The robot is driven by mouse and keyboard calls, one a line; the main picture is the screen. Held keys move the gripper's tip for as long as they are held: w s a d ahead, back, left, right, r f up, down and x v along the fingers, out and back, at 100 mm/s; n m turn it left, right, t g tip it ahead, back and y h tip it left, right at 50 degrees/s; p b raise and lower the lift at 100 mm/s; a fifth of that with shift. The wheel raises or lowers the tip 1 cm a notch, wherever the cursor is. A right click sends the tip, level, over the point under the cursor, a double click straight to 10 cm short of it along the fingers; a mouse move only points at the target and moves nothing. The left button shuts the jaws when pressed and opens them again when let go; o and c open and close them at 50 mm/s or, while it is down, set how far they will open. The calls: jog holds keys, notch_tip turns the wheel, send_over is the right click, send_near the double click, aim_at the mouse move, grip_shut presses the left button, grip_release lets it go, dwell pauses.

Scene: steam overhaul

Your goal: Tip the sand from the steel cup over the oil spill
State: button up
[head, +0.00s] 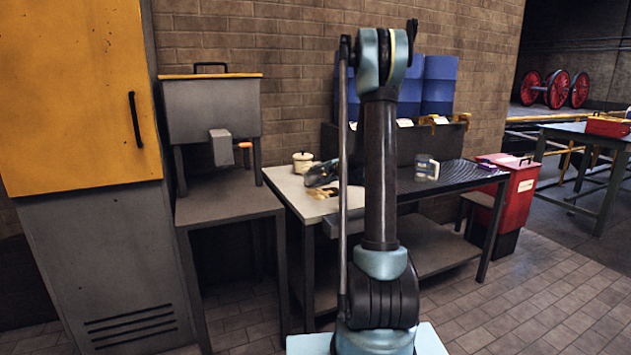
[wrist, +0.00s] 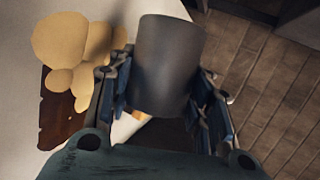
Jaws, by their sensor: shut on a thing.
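My gripper (wrist: 165,100) is shut on the steel cup (wrist: 168,60), a plain grey cylinder held between the two fingers. The cup's mouth and inside are not visible, so I cannot tell what is left in it. Pale tan sand (wrist: 72,40) lies in rounded clumps beside the cup, to its left in the wrist view. The dark brown oil spill (wrist: 60,128) shows from under the sand, its lower part bare. In the head view the sand (head: 322,193) is a small tan patch on the pale bench top, below my gripper (head: 320,176).
A cream lidded pot (head: 302,162) stands behind the spill on the bench (head: 283,183). A pale mug (head: 426,169) stands on the dark bench to the right. A red bin (head: 520,190) is beyond it. The bench edge and tiled floor lie right of the cup in the wrist view.

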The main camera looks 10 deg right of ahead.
jog(key=shift+w+d+r+m+y, duration=0.15)
jog(key=shift+w+d+m+y, duration=0.45)
jog(key=shift+d, duration=0.9)
jog(key=shift+w+d+r+m+y, duration=0.15)
jog(key=shift+w+d+m+y, duration=0.4)
jog(key=shift+d, duration=0.95)
jog(key=shift+w+d+r+m+y, duration=0.15)
jog(key=shift+w+d+m+y, duration=0.2)
jog(key=shift+d+m, duration=0.8)
jog(key=shift+s+r+n+h, duration=0.15)
jog(key=shift+n+h, duration=0.25)
jog(key=shift+n, duration=0.6)
jog(key=n+h, duration=0.1)
jog(key=a+n+h, duration=0.1)
jog(key=n+h, duration=0.1)
jog(key=n, duration=0.1)
jog(key=shift+s+a+r+h, duration=0.1)
jog(key=shift+s+a+h, duration=0.2)
jog(key=shift+h, duration=0.1)
jog(key=shift+r+n+t+h, duration=0.6)
jog(key=shift+r+n+h, duration=0.2)
jog(key=shift+n+h, duration=0.5)
jog(key=shift+r+n+t+h, duration=0.7)
jog(key=shift+n+h, duration=0.45)
jog(key=shift+n, duration=0.3)
jog(key=shift+r+n+t+h, duration=0.5)
jog(key=shift+r+n+h, duration=0.35)
jog(key=shift+n+h, duration=0.45)
